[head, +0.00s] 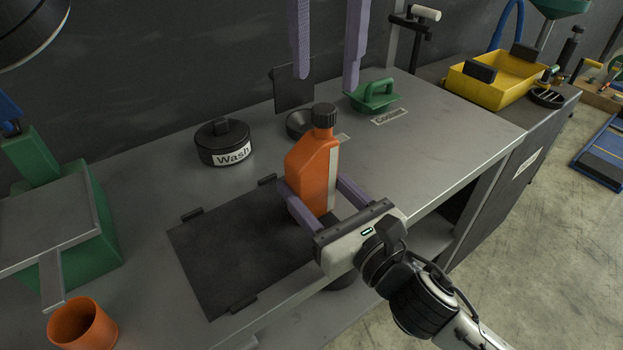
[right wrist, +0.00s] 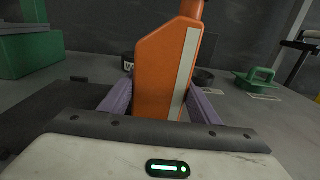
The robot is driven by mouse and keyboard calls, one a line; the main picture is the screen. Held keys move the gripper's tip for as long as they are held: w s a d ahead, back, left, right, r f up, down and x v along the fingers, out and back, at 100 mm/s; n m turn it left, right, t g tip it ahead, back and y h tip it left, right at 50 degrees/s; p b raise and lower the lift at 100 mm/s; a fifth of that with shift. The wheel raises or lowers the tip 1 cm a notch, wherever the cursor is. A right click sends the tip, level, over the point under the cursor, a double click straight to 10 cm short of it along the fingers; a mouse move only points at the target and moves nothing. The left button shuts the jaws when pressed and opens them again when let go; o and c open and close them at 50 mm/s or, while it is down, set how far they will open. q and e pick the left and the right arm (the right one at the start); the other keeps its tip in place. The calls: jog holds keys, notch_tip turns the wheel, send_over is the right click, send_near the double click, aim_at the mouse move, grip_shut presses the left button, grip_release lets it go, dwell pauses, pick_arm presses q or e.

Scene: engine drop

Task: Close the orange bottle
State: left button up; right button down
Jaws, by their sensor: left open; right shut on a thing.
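The orange bottle (head: 312,170) stands upright on the grey workbench by the right edge of a black mat. A black ribbed cap (head: 325,115) sits on its neck; I cannot tell how tightly. My right gripper (head: 313,184) has its purple fingers shut on the bottle's lower body, one on each side. In the right wrist view, the bottle (right wrist: 160,80) rises between the fingers, and the cap is out of frame. My left gripper (head: 327,80) is open and empty, its two fingers pointing down above and behind the cap, near the back wall.
The black mat (head: 215,260) is bare at left. Behind the bottle are a black "Wash" container (head: 222,142), a dark funnel-like piece (head: 298,124) and a green-handled lid (head: 375,95) by a "Coolant" label. An orange cup (head: 82,325) and a green box (head: 105,230) stand at left.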

pick_arm(q)
jog(key=shift+r, duration=0.95)
pick_arm(e)
jog(key=c, duration=0.6)
grip_release()
jog(key=shift+o, duration=0.2)
pick_arm(q)
jog(key=shift+f+b, duration=0.5)
jog(key=shift+f, duration=0.05)
pick_arm(e)
jog(key=v, duration=0.9)
jog(key=shift+f, duration=0.2)
jog(key=shift+s+d+r, duration=0.15)
jog(key=shift+s+d, duration=0.25)
jog(key=shift+s, duration=0.15)
